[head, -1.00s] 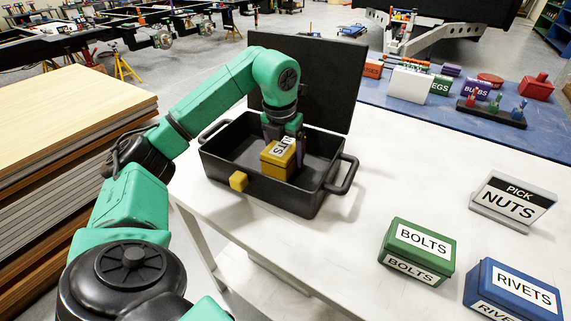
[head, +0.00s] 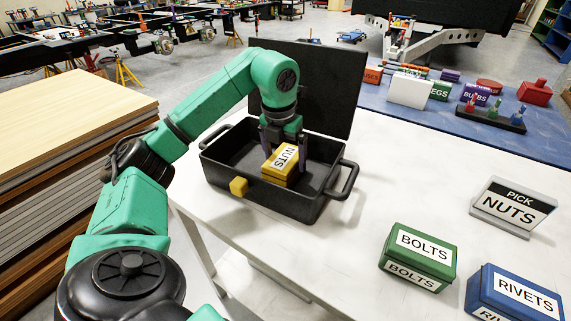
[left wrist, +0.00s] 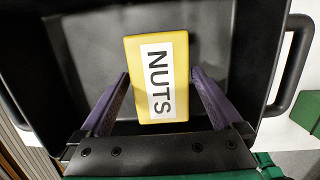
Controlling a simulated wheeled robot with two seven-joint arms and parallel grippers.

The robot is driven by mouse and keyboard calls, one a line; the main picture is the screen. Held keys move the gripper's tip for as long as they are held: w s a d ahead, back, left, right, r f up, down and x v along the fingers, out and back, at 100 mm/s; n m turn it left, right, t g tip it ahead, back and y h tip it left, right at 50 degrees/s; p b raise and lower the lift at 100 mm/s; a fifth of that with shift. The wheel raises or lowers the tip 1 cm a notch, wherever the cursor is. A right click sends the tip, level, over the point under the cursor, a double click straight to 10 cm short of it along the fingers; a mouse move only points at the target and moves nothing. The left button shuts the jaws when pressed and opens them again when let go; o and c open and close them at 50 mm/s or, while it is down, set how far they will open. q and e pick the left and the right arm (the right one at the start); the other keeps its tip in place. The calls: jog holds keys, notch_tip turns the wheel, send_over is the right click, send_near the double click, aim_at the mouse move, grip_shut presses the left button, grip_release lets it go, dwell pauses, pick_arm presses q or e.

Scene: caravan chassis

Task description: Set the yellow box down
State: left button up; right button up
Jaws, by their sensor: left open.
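The yellow box (head: 281,166) labelled NUTS lies inside the open black case (head: 244,195), label up, and seems to rest on its floor. It also shows in the left wrist view (left wrist: 134,66), turned slightly against the case walls. My left gripper (head: 284,153) is open just above and around the box. In the left wrist view its purple fingers stand on either side of the box, with a gap at the right finger; the left fingertip is very close to the box edge. My right gripper is not in view.
The case lid (head: 318,85) stands open behind. A green BOLTS box (head: 417,257), a blue RIVETS box (head: 515,295) and a PICK NUTS sign (head: 512,207) stand to the right. The white table (head: 370,215) between is clear.

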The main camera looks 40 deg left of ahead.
aim_at(282, 160)
pick_arm(q)
jog(key=r+p, duration=0.1)
jog(key=r, duration=0.1)
jog(key=r+p, duration=0.1)
jog(key=r, duration=0.2)
jog(key=s+r+p, duration=0.1)
jog(key=r, duration=0.2)
jog(key=shift+d+r, duration=0.15)
jog(key=shift+s+r, duration=0.2)
jog(key=shift+r, duration=0.1)
jog(key=shift+f, duration=0.1)
